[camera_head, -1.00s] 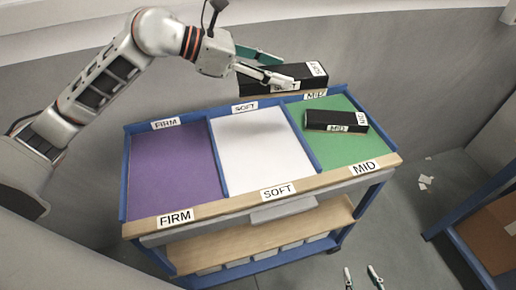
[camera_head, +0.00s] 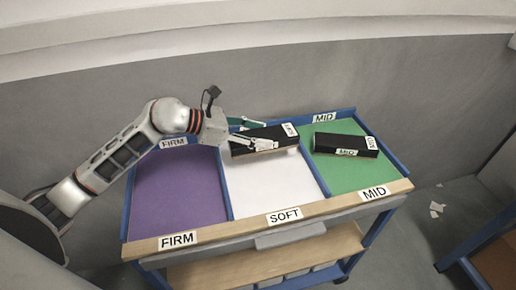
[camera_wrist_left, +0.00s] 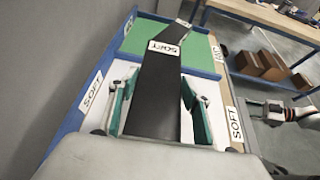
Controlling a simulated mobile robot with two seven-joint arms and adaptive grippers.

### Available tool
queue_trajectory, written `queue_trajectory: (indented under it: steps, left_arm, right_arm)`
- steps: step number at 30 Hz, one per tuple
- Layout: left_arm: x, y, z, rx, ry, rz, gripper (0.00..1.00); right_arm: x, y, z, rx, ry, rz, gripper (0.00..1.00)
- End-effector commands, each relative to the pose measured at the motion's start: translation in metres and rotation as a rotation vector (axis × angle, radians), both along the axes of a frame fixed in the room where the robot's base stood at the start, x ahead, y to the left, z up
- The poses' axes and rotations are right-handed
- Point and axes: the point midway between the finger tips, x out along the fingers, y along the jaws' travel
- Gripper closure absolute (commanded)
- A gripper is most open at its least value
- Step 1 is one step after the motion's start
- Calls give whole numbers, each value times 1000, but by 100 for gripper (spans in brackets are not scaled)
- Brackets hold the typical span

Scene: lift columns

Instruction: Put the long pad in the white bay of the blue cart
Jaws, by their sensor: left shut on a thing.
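My left gripper (camera_head: 262,135) is shut on the long black pad (camera_head: 280,142), which carries a SOFT label. It holds the pad level over the back part of the white bay (camera_head: 270,185) of the blue cart (camera_head: 330,206). I cannot tell if the pad touches the bay floor. In the left wrist view, the pad (camera_wrist_left: 152,95) lies between the green fingers, and its far end overlaps the green bay in the picture. A grey gripper part, seemingly my right gripper (camera_wrist_left: 272,112), shows at the right edge there; its jaws are unclear.
A second black pad (camera_head: 340,146), labelled MID, lies in the green bay (camera_head: 350,178). The purple bay (camera_head: 180,195), labelled FIRM, is empty. A grey wall (camera_head: 300,90) stands close behind the cart.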

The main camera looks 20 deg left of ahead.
Motion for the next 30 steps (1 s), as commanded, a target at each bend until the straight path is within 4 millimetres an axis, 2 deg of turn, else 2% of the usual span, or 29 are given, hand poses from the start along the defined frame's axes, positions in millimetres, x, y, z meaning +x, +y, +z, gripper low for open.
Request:
queue_trajectory:
  steps: [7,12,15,28,29,30]
  left_arm:
    - [0,0,-19,-2,-2,0,86]
    - [0,-1,-44,-4,0,0,86]
    - [1,0,-53,-2,-3,0,86]
    - [1,0,-59,-1,-4,0,86]
    - [0,0,-60,1,-1,0,49]
    - [0,0,-60,0,-1,0,39]
  right_arm:
    - [-1,0,-1,-1,3,0,60]
    - [0,0,-2,0,2,-2,60]
    - [0,0,-1,1,1,-2,60]
    - [1,0,-1,3,-5,-3,60]
    - [1,0,-1,3,-5,-3,60]
    - [1,0,-1,3,-4,-3,60]
